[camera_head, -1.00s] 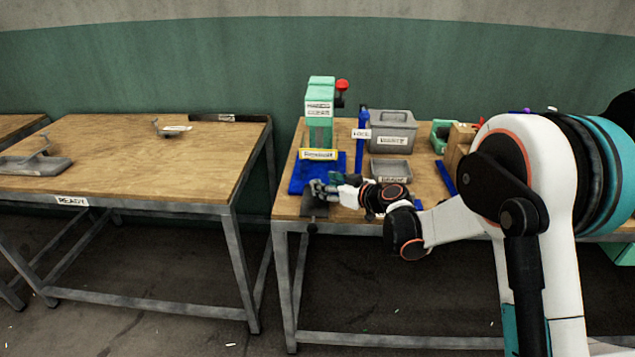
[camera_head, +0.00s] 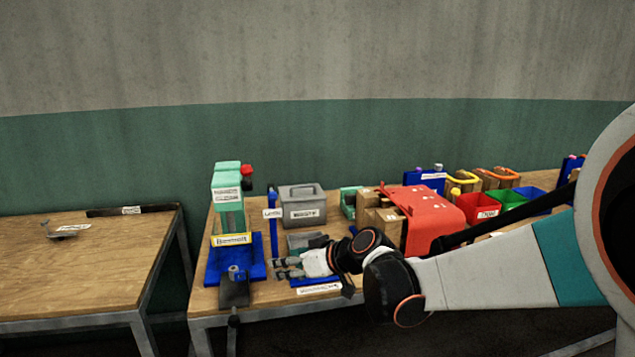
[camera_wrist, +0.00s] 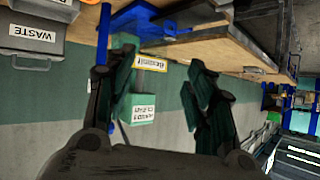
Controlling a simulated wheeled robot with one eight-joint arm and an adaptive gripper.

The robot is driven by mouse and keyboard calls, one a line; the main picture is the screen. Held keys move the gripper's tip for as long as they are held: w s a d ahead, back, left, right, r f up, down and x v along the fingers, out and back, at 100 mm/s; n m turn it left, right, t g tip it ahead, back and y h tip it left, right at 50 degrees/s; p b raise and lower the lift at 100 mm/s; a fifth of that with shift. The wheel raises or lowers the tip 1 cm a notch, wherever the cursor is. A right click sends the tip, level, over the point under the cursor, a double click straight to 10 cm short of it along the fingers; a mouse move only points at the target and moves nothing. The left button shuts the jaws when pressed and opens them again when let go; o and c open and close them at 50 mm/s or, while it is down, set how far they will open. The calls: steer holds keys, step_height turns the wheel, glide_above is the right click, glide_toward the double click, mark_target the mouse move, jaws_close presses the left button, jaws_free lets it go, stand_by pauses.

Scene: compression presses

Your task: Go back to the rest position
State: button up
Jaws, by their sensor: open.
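My gripper (camera_head: 281,268) is over the front of the right-hand workbench, to the right of the press's blue base, pointing left. In the wrist view its two dark fingers (camera_wrist: 160,95) stand apart with nothing held between them. The green press (camera_head: 229,205) with a red knob and a yellow label stands upright on a blue base (camera_head: 213,275).
A blue post (camera_head: 272,235), a grey waste bin (camera_head: 302,208) and a small grey tray lie behind my gripper. A red block-like machine (camera_head: 425,215), cardboard boxes and coloured bins (camera_head: 475,212) crowd the right. The left table (camera_head: 80,265) is mostly clear, with a gap before the workbench.

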steer(key=s+d+m+h, duration=0.9)
steer(key=s+d, duration=1.8)
steer(key=s, duration=0.2)
